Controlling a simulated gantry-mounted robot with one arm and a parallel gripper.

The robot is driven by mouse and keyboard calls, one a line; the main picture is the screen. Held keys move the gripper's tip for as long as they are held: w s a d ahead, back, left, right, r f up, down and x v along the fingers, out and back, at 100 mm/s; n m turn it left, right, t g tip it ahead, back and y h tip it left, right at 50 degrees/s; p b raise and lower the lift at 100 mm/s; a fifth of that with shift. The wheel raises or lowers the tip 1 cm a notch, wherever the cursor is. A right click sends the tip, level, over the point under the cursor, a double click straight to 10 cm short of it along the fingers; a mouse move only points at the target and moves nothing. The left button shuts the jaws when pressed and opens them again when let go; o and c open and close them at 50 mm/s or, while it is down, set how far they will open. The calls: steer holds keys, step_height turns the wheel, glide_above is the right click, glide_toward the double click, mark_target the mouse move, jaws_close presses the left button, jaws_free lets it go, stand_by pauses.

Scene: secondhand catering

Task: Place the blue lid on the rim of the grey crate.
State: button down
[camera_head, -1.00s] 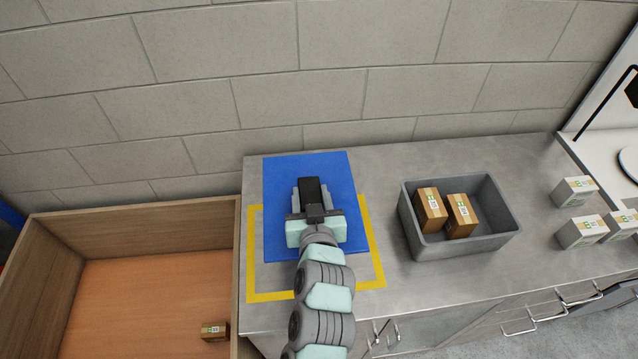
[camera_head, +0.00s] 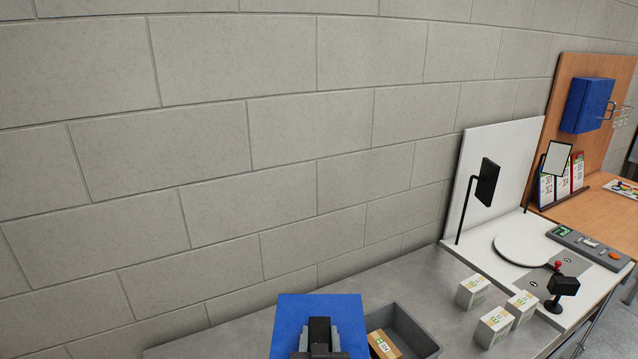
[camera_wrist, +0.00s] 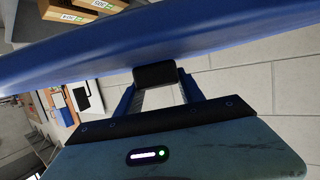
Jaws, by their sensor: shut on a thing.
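The blue lid (camera_head: 318,309) is a flat blue panel. My gripper (camera_head: 320,334) is shut on it; in the wrist view the fingers (camera_wrist: 156,76) meet the lid (camera_wrist: 225,32), which spans the picture. The grey crate (camera_head: 414,332) stands on the worktop just right of the lid in the head view. The lid hides part of the crate's left side, and the picture's bottom edge cuts the crate off. A brown carton (camera_head: 382,345) shows inside it. I cannot tell how high the lid is above the crate.
Several white cartons (camera_head: 495,327) stand on the metal worktop (camera_head: 422,290) right of the crate. Farther right are a white station with a round plate (camera_head: 520,250) and a black screen (camera_head: 487,182). A block wall (camera_head: 300,130) runs behind the worktop.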

steer(key=shift+s+r+p, duration=0.2)
steer(key=shift+s+p, duration=0.5)
steer(key=shift+p, duration=0.25)
steer(key=s+p, duration=1.5)
steer(key=shift+s+r, duration=0.2)
